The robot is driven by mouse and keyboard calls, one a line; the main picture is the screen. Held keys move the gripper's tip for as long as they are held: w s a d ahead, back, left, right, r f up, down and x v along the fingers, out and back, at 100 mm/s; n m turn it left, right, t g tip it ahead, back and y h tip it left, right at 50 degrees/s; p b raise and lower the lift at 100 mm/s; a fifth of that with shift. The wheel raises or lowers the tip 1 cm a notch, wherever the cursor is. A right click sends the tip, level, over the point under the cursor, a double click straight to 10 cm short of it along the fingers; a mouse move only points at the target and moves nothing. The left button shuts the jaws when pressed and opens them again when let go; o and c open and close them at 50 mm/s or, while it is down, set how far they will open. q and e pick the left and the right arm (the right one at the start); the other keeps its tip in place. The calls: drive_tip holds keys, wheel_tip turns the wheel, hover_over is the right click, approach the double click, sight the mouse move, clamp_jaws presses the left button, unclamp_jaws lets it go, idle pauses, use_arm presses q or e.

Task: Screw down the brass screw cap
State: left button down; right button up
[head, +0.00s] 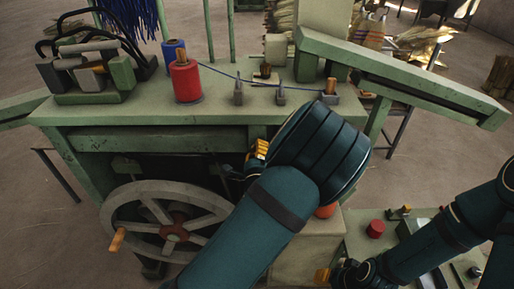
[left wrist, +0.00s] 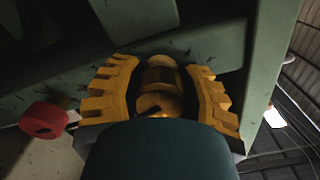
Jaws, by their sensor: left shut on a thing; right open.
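The brass screw cap (left wrist: 158,100) shows in the left wrist view as a rounded golden piece between the two yellow toothed fingers of my left gripper (left wrist: 160,92). The gripper is shut on it, against the green frame of the bench. In the head view my left gripper (head: 257,155) is at the bench's front edge, mostly covered by my own arm, and the cap is hidden there. My right gripper (head: 325,275) is low at the bottom of the head view, right of centre, open and partly hidden by its own arm.
The green bench (head: 150,112) carries a red spool (head: 186,82), a blue spool (head: 171,52) and a blue cord (head: 245,80). A spoked handwheel (head: 125,210) stands at its front left. A red knob (head: 376,229) is on the lower green surface at right.

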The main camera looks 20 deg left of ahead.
use_arm(q)
drive_tip(key=shift+s+f+m+p, duration=0.1)
drive_tip(key=shift+m+p, duration=0.2)
drive_tip(key=shift+m, duration=0.6)
drive_tip(key=shift+c, duration=2.2)
unclamp_jaws()
drive_tip(key=v, duration=0.7)
drive_tip(key=shift+s, duration=0.25)
